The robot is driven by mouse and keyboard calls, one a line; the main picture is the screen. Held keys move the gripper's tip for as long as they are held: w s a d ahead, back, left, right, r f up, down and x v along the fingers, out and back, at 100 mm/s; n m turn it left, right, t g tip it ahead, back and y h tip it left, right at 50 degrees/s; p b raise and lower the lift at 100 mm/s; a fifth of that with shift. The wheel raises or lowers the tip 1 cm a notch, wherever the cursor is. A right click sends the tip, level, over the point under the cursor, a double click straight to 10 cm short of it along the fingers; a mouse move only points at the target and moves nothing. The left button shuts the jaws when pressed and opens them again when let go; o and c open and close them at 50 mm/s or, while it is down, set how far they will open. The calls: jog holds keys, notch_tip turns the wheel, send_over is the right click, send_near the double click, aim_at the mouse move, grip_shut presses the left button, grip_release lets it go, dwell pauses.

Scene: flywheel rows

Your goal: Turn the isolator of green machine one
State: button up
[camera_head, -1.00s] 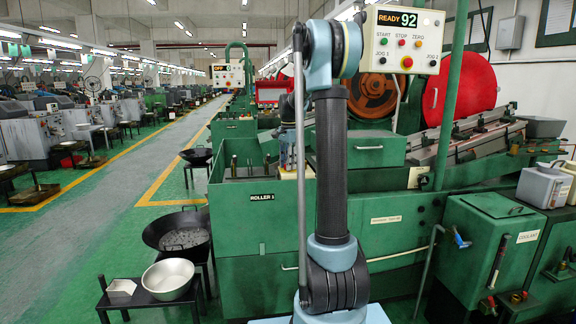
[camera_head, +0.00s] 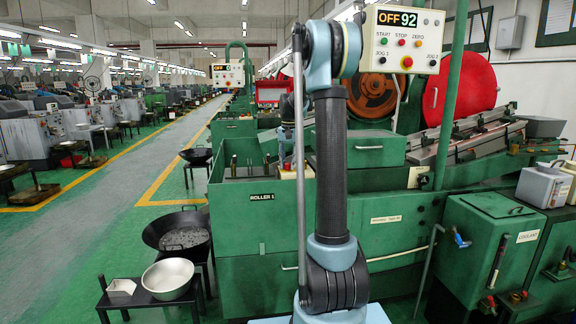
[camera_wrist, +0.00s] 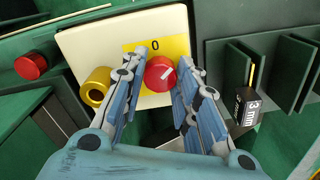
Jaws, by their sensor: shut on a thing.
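The isolator is a red round knob (camera_wrist: 160,74) with a white pointer line, on a yellow plate marked 0. My gripper (camera_wrist: 164,57) has its two fingers on either side of the knob and is shut on it. The pointer line slants up and to the right. The plate sits on a cream panel (camera_wrist: 108,48). The machine's display panel (camera_head: 402,38) reads OFF 92.
In the wrist view, a brass cylinder (camera_wrist: 96,86) and a red button (camera_wrist: 31,66) lie left of the knob. A black block marked 3 mm (camera_wrist: 245,106) is at right. A black pan (camera_head: 177,232) and metal bowl (camera_head: 168,278) stand left of the machine. The aisle is clear.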

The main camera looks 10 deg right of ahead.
jog(key=n, duration=0.5)
jog(key=shift+w+n, duration=0.1)
jog(key=shift+n, duration=2.4)
jog(key=o, duration=1.1)
notch_tip(320, 180, up, 12)
jog(key=shift+d, duration=0.15)
jog(key=shift+f, duration=0.1)
